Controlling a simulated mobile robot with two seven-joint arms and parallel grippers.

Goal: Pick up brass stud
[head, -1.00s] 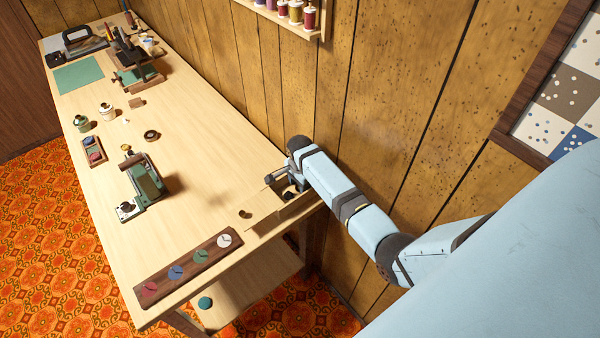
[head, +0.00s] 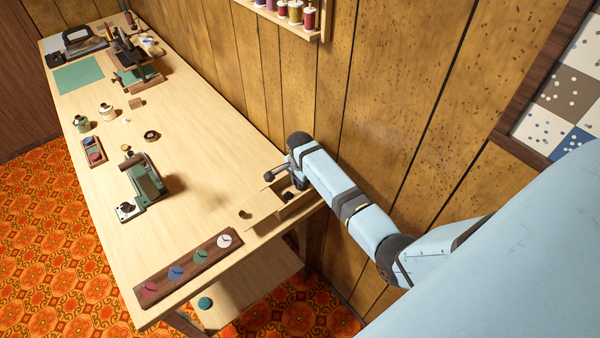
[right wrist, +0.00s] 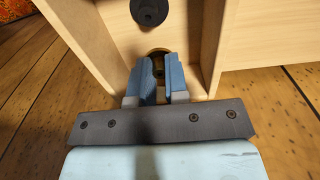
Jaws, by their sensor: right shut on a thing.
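My right gripper (head: 287,183) is over the small wooden box (head: 300,209) at the table's right edge. In the right wrist view, its two blue fingers (right wrist: 161,82) are closed on the brass stud (right wrist: 158,53), of which a round golden-brown edge shows just past the fingertips. Most of the stud is hidden by the fingers. It is inside or just above the box; I cannot tell whether it touches the floor of the box. My left gripper is not in view.
A dark round piece (right wrist: 149,11) lies in the box beyond the fingers. The box walls stand close on both sides. On the table are a green clamp-like device (head: 147,185), a dark wooden strip with coloured discs (head: 190,264) and a small dark round piece (head: 245,214). The wall is close behind.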

